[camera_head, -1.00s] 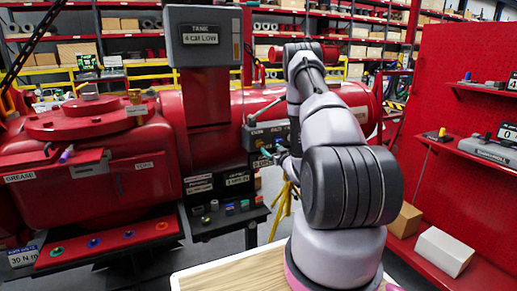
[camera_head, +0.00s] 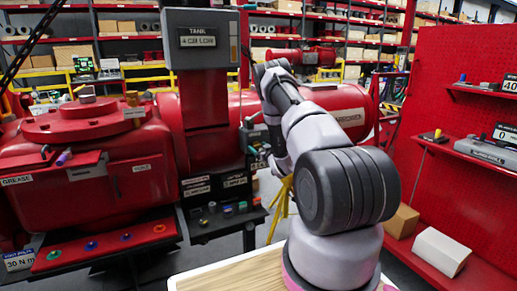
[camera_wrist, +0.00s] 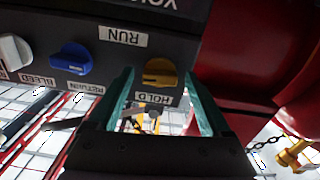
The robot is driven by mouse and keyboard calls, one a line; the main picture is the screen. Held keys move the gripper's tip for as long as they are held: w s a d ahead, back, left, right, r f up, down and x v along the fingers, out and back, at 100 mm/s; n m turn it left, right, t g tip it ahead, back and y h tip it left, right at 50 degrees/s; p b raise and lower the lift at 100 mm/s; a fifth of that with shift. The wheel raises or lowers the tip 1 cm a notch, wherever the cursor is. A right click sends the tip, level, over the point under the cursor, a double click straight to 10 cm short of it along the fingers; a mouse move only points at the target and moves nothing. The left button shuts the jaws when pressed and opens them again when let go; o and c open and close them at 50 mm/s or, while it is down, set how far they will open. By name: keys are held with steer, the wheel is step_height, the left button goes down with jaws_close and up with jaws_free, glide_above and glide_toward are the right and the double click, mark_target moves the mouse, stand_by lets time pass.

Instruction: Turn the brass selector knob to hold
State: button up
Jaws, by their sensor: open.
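The brass selector knob (camera_wrist: 160,72) is on a dark panel (camera_wrist: 105,15) in the wrist view, where the labels are upside down. The RUN label (camera_wrist: 123,37) is above and left of the knob, and the HOLD label (camera_wrist: 155,99) is just below it. The knob's bar looks roughly level in the picture; I cannot make out its pointer mark. My gripper (camera_wrist: 158,77) is open, with one teal finger on each side of the knob in the picture. Whether they touch it is not clear. In the head view, my arm largely hides the panel and gripper.
A blue knob (camera_wrist: 70,60) and a grey knob (camera_wrist: 14,49) sit left of the brass one, above RETURN and BLEED labels. Red metal housing (camera_wrist: 240,50) is close on the right. A brass fitting on a chain (camera_wrist: 293,155) hangs at lower right.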

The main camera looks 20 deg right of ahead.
jaws_close()
